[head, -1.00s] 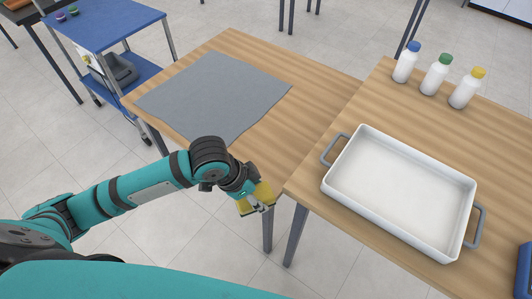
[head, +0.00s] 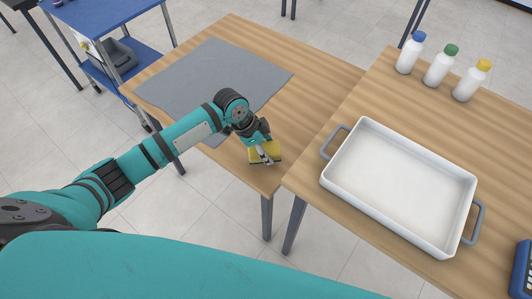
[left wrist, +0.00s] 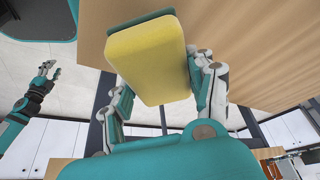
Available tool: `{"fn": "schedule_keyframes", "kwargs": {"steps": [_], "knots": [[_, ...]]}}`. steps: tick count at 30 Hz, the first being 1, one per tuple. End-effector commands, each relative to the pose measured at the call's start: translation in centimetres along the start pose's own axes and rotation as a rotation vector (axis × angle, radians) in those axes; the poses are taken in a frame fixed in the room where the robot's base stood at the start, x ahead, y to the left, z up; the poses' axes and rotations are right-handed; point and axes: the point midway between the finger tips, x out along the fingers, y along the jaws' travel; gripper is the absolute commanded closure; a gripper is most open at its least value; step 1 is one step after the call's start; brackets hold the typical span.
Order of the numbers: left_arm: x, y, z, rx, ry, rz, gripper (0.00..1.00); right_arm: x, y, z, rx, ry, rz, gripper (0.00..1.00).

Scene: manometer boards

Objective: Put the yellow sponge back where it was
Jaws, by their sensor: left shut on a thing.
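The yellow sponge (head: 268,154) is a rounded block between the fingers of my left gripper (head: 265,156), which is shut on it. It is over the near right corner of the left wooden table (head: 300,110); I cannot tell whether it touches the top.
A grey mat (head: 205,80) lies on the left table. Across a narrow gap, the right table (head: 360,105) carries a white tray (head: 352,190) with grey handles, several white bottles (head: 437,68) and a blue object (head: 523,268). A blue cart (head: 105,22) stands at the far left.

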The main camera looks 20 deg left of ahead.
Motion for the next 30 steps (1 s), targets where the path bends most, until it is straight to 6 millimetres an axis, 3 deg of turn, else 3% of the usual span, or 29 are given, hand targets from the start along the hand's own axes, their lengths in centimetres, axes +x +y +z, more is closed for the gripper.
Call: {"fn": "schedule_keyframes", "kwargs": {"steps": [9,20,21,26,30], "knots": [[3.0,-0.1,1.2,-0.001,0.000,0.000,0.75,-0.8,-0.2,1.1,0.000,-0.020,-0.003,0.60],[3.5,-0.1,1.4,0.000,-0.001,0.000,0.75,-0.6,-0.3,1.8,0.001,-0.031,-0.004,0.60],[3.6,-0.1,1.5,0.000,0.000,-0.001,0.43,-0.6,-0.3,1.8,0.001,-0.030,-0.003,0.60],[3.5,-0.1,1.4,0.000,0.000,-0.001,0.22,-0.6,-0.2,1.5,0.001,-0.026,-0.003,0.60],[3.5,-0.1,1.4,0.000,0.000,-0.001,0.21,-0.6,-0.2,1.3,0.001,-0.023,-0.002,0.60]]}}
